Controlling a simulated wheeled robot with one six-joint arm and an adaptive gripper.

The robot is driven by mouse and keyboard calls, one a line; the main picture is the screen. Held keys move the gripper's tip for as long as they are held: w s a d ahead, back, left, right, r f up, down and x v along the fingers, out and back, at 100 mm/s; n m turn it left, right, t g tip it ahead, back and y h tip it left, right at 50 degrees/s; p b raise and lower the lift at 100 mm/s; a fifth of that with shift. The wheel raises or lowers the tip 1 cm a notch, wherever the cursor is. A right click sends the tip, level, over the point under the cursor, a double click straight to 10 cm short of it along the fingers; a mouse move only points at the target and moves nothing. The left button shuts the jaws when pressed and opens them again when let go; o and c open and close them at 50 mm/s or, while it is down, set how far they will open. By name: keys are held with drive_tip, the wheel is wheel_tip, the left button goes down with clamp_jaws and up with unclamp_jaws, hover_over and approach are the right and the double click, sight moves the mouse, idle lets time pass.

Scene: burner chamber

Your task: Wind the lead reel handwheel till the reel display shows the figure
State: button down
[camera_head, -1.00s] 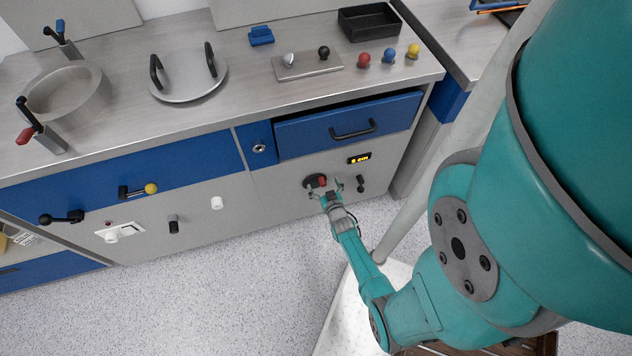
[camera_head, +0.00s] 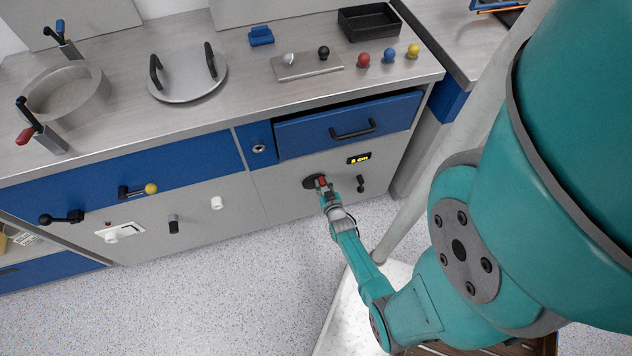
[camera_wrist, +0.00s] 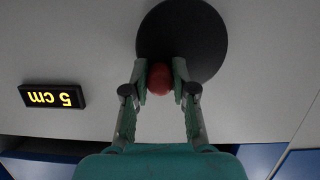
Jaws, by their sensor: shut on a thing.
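The lead reel handwheel is a dark round disc (camera_wrist: 205,40) with a red knob (camera_wrist: 160,79) near its rim. It also shows on the grey lower panel in the head view (camera_head: 309,182). My gripper (camera_wrist: 160,82) is shut on the red knob, with one finger on each side of it. In the head view my gripper (camera_head: 323,187) covers part of the wheel. The reel display (camera_wrist: 52,96) is a small black box with yellow figures. It reads "5 cm", upside down in the wrist view. It also shows up and right of the wheel in the head view (camera_head: 359,159).
A small black lever (camera_head: 361,184) sits right of the wheel, close to my gripper. A blue drawer (camera_head: 350,127) with a black handle is above, slightly open. White (camera_head: 217,203) and black (camera_head: 174,224) knobs sit further left. The floor in front is clear.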

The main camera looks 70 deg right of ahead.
drive_tip(key=shift+w+a+r+n+g+h, duration=0.2)
drive_tip(key=shift+w+n+g+h, duration=0.1)
drive_tip(key=shift+n, duration=0.5)
drive_tip(key=shift+w+a+r+n+g+h, duration=0.2)
drive_tip(key=shift+n+g, duration=0.1)
drive_tip(key=shift+n, duration=0.5)
drive_tip(key=shift+w+a+n+g+h, duration=0.15)
drive_tip(key=shift+w+n+h, duration=0.1)
drive_tip(key=shift+n, duration=0.45)
drive_tip(key=shift+w+a+n+g+h, duration=0.15)
drive_tip(key=shift+n+h, duration=0.1)
drive_tip(key=shift+n, duration=0.45)
unclamp_jaws()
drive_tip(key=shift+s, duration=0.1)
drive_tip(key=shift+s+a, duration=0.95)
drive_tip(key=shift+a, duration=0.2)
drive_tip(key=shift+s+a, duration=0.95)
drive_tip(key=shift+a, duration=0.2)
